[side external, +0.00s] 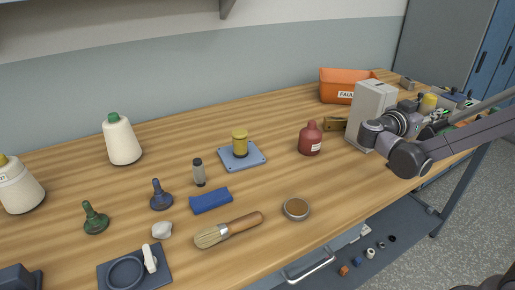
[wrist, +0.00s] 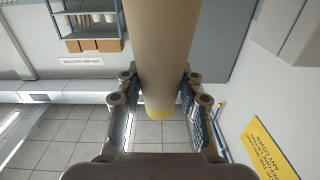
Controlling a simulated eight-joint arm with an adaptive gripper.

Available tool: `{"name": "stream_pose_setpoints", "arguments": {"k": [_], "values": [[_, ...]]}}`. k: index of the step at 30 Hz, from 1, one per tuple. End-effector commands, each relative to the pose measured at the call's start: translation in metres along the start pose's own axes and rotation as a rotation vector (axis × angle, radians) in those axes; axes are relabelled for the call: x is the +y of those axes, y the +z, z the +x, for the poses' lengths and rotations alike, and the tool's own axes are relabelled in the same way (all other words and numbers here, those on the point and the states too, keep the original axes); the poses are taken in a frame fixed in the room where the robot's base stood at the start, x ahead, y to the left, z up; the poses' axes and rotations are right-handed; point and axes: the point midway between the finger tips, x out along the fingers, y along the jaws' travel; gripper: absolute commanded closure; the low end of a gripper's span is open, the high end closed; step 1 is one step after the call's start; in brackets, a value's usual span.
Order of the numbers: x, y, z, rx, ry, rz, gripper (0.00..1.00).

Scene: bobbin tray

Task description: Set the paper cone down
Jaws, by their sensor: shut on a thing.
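The paper cone (wrist: 160,50) is a long tan, smooth body in the wrist view. It runs from the top edge down between the fingers and ends in a yellow band. My gripper (wrist: 160,88) is shut on it, with a finger on each side. In the side external view my gripper (side external: 412,108) is at the right end of the table, beside a grey box. The cone cannot be made out clearly there. A yellow piece (side external: 428,103) shows close by the gripper, but I cannot tell whether it belongs to the cone.
The grey box (side external: 372,112) and orange bin (side external: 342,86) stand close to the gripper. A tray of small items (side external: 456,99) lies behind it.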

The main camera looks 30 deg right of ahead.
Motion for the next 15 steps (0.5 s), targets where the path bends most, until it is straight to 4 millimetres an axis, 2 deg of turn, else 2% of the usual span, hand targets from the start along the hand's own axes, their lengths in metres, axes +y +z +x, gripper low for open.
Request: {"name": "stream_pose_setpoints", "arguments": {"k": [9, 15], "values": [[-0.023, -0.002, -0.083, 0.003, -0.161, 0.003, 0.92], [-0.027, -0.003, -0.116, 0.004, -0.224, 0.005, 0.92]]}}
